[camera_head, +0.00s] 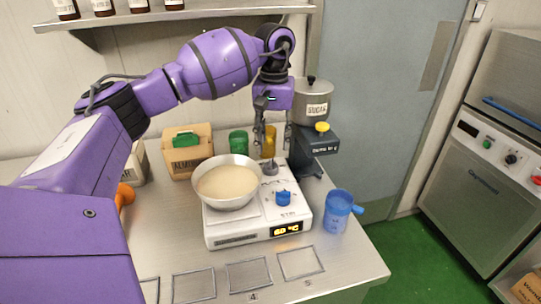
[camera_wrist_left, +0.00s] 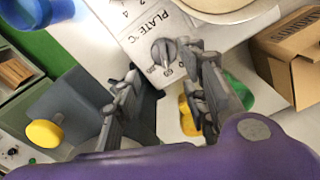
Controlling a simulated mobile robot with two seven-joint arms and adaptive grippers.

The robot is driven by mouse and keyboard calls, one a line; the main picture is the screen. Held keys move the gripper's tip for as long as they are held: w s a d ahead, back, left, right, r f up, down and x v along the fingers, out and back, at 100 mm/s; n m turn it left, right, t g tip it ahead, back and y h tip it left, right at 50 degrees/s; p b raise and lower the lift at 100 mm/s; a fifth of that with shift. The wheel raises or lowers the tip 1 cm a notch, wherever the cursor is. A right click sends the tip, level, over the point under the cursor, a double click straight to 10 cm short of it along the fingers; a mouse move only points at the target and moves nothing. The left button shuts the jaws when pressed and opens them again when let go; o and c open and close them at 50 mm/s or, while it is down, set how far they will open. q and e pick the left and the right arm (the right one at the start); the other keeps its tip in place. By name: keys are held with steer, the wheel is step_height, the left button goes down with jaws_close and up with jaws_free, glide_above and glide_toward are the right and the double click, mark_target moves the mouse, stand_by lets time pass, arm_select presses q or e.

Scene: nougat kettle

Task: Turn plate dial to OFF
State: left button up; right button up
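The hotplate (camera_head: 220,230) stands on the steel table with a lit display reading about 60 °C. Its grey plate dial (camera_head: 270,168) is on the top face, behind a blue knob (camera_head: 283,198). In the left wrist view the grey dial (camera_wrist_left: 164,52) sits beside the printed "PLATE °C", with its numbers partly hidden. My left gripper (camera_head: 273,148) is open and empty, pointing down above and near the dial. In the wrist view its fingers (camera_wrist_left: 166,85) stand apart, with the dial just beyond the gap; I see no contact. My right gripper is not in view.
A bowl (camera_head: 229,203) of pale mix sits on the hotplate, left of the dial. A blue jug (camera_head: 338,212) stands to the right. A dispenser (camera_head: 318,140) with a sugar pot (camera_head: 313,103), green and yellow jars and a cardboard box (camera_head: 187,160) stand behind.

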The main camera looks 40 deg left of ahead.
mark_target(274, 166)
arm_select(q)
steer(key=shift+f, duration=0.6)
steer(key=shift+d+f+p, duration=0.1)
steer(key=shift+f+p, duration=0.4)
steer(key=shift+f, duration=2.7)
steer(key=shift+s, duration=0.1)
jaws_close()
